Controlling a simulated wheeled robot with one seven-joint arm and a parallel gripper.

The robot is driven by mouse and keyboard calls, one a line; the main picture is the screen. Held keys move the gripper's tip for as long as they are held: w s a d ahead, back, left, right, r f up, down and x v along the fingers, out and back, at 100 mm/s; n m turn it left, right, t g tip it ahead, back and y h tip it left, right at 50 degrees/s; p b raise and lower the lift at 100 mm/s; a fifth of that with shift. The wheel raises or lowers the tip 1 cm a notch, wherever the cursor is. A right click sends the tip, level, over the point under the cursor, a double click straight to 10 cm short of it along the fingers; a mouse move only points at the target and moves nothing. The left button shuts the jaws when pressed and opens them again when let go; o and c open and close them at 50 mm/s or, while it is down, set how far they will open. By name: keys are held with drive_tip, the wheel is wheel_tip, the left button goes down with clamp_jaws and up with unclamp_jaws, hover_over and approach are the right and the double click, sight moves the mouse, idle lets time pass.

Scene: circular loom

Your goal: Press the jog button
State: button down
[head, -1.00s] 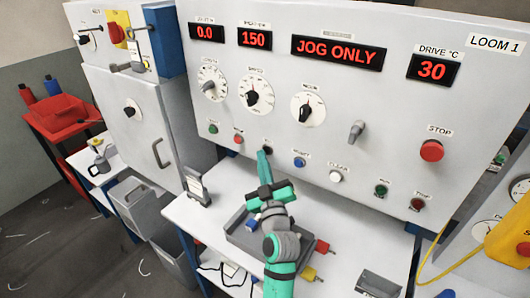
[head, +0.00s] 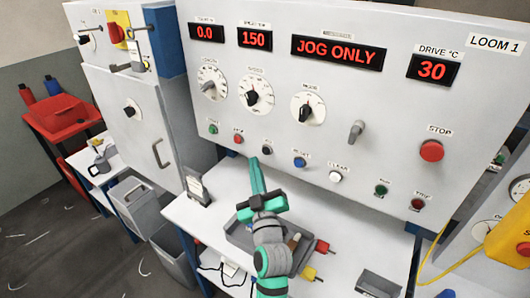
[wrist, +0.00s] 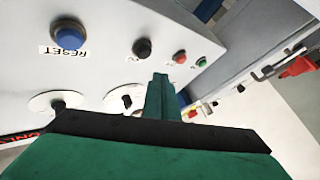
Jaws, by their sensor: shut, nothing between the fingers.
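The button row runs along the lower front of the grey loom panel (head: 340,90). A black button (head: 266,150), probably the jog button, sits between a red button (head: 238,138) and the blue RESET button (head: 299,161); its label is too small to read. My gripper (head: 255,161) is shut and empty, its tip just below and left of the black button in the picture. In the wrist view my gripper (wrist: 160,77) points toward the panel, with the black button (wrist: 142,47) to the upper left of the tip and apparently apart from it.
A green button (head: 213,129) is left of the red one, and a white CLEAR button (head: 335,176) is right of RESET. A phone-like device on a stand (head: 196,186) is left of my arm. A grey tray (head: 240,236) lies beneath my arm. The display (head: 336,52) reads JOG ONLY.

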drive_tip(key=shift+s+a, duration=0.75)
drive_tip(key=shift+s, duration=0.35)
idle(4.2)
